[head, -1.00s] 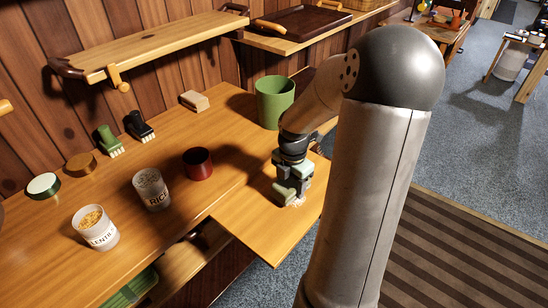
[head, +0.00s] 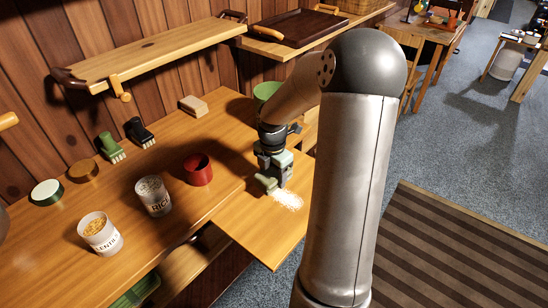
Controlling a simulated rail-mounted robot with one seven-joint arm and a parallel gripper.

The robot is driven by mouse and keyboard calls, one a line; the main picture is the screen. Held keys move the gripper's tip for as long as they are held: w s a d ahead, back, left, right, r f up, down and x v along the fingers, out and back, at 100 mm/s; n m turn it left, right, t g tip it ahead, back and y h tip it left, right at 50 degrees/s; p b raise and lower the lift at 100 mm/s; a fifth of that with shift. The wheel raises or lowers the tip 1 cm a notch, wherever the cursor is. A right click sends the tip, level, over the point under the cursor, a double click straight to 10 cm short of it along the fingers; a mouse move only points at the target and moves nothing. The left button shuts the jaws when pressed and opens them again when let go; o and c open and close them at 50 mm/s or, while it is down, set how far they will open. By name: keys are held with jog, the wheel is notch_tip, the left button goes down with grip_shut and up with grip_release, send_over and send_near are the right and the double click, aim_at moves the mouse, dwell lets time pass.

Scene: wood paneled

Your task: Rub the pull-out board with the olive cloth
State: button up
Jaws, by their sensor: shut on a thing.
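The pull-out board (head: 262,237) juts out from the front of the wooden counter, with a patch of white powder (head: 288,200) on it. My gripper (head: 271,184) points down over the board's back left part, just left of the powder. It is shut on the olive cloth (head: 266,182), a small folded-looking piece low at the jaws. The cloth appears to be at the board's surface, but I cannot tell for sure whether it touches. My arm hides the board's right side.
On the counter stand a red cup (head: 198,171), a rice jar (head: 153,196), a lentil jar (head: 99,235), two brushes (head: 139,132), a wooden block (head: 193,106) and a green pot (head: 266,92) behind my arm. A shelf (head: 150,55) hangs above.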

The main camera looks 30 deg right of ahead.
aim_at(273, 171)
jog(key=shift+r+p, duration=1.8)
jog(key=shift+r, duration=0.35)
